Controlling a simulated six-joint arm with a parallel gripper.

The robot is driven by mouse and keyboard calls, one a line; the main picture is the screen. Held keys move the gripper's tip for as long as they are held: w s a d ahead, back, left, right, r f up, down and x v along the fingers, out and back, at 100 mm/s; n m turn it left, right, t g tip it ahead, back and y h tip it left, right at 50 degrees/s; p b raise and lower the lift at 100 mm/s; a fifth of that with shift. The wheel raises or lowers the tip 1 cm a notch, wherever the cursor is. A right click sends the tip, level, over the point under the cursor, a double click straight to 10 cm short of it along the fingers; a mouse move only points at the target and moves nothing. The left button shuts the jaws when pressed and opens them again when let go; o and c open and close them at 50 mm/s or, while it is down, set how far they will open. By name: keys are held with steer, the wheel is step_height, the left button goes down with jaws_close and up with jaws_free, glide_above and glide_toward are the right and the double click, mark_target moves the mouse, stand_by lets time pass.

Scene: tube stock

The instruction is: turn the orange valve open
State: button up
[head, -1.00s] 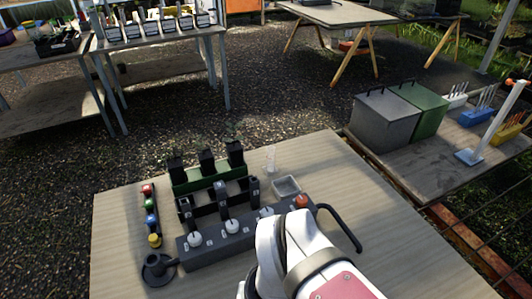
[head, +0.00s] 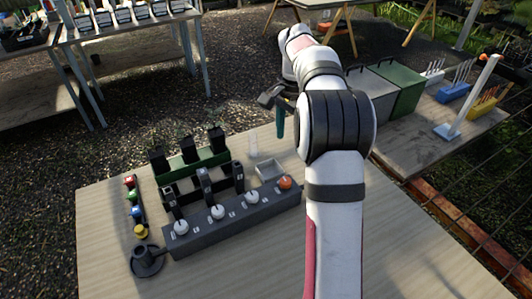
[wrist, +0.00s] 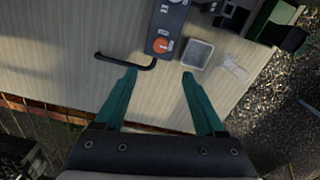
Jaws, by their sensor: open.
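The orange valve (head: 285,182) is a round knob at the right end of a long dark grey block (head: 235,223) on the table. In the wrist view the orange valve (wrist: 161,45) shows beyond the fingertips, roughly centred between them. My gripper (head: 280,122) hangs near the back right part of the table, above and behind the block in the head view. Its two teal fingers are spread wide with nothing between them; the gripper (wrist: 159,75) is apart from the valve. Which way the valve is turned is too small to tell.
White knobs (head: 217,212) line the same block. A small grey tray (wrist: 197,54) lies beside the valve, with a clear tube (head: 253,145) near it. A black curved pipe (wrist: 125,62) leaves the block's end. Black upright parts stand behind.

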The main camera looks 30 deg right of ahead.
mark_target(286, 181)
step_height(286, 181, down, 15)
steer(key=shift+a+f, duration=0.1)
steer(key=shift+a, duration=0.05)
jaws_close()
